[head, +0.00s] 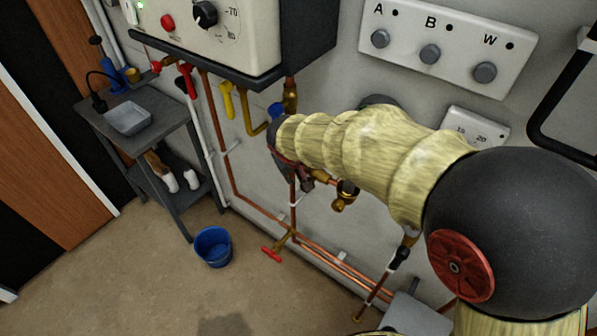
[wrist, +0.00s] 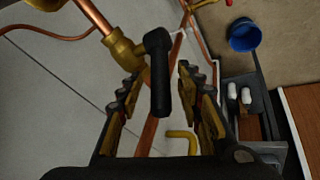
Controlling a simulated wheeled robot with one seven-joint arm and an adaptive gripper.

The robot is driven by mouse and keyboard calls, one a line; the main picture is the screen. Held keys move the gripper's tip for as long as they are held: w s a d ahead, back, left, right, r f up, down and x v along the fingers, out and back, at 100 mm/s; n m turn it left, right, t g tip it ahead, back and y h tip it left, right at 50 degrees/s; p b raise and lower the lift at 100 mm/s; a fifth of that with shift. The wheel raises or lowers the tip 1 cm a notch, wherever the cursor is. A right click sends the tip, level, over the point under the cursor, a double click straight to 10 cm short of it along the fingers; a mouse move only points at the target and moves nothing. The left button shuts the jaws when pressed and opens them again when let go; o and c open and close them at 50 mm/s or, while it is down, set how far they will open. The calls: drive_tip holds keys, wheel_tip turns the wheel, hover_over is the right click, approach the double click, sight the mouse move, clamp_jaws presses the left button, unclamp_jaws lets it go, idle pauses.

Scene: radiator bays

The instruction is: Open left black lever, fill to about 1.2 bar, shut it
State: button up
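In the wrist view, a black lever (wrist: 159,85) on a brass valve (wrist: 122,48) lies between the fingers of my gripper (wrist: 160,80). The fingers are apart, with a gap visible on both sides of the lever. In the head view, my gripper (head: 304,181) is partly hidden by my sleeved arm, close to the pipes on the wall. Another black-handled part (head: 400,256) sits on a copper pipe at the lower right; I cannot tell which lever it is. No readable pressure gauge shows.
A boiler (head: 222,35) hangs above, with red (head: 188,80) and yellow (head: 228,98) handles below it. A red-handled valve (head: 272,254) sits low on the pipes. A grey trolley (head: 160,112) and blue bucket (head: 213,246) stand left. Floor in front is clear.

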drive_tip(key=shift+f, duration=0.15)
drive_tip(key=shift+c, duration=1)
drive_tip(key=c, duration=0.7)
clamp_jaws()
